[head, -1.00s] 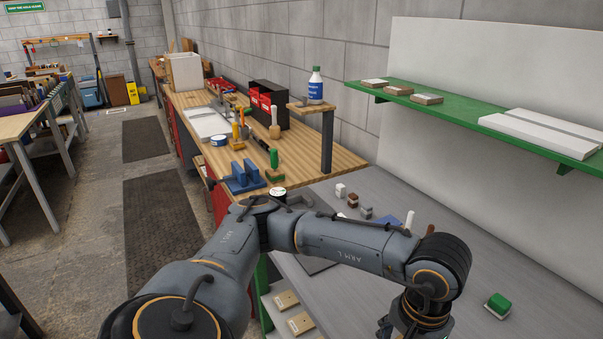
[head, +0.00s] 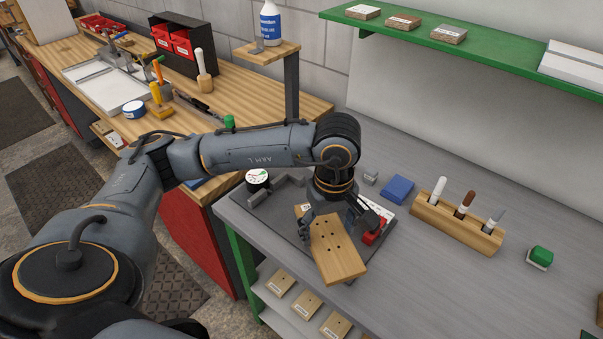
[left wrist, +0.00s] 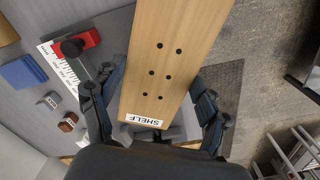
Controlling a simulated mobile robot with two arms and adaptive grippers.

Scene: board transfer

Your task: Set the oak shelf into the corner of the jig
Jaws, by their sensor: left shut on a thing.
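The oak shelf (head: 337,257) is a light wooden board with several dark holes. My left gripper (head: 328,222) is shut on its labelled end, and the board hangs tilted over the front of the jig (head: 265,217). In the left wrist view the shelf (left wrist: 168,62) runs away from the gripper (left wrist: 153,100), its SHELF label close to the fingers. The jig is a dark plate with grey fences (head: 291,190) at its back left. My arm and the board hide much of it. My right gripper is out of view.
A dial gauge (head: 257,177) is at the jig's left. Several wooden pieces (head: 306,303) lie on the lower shelf.

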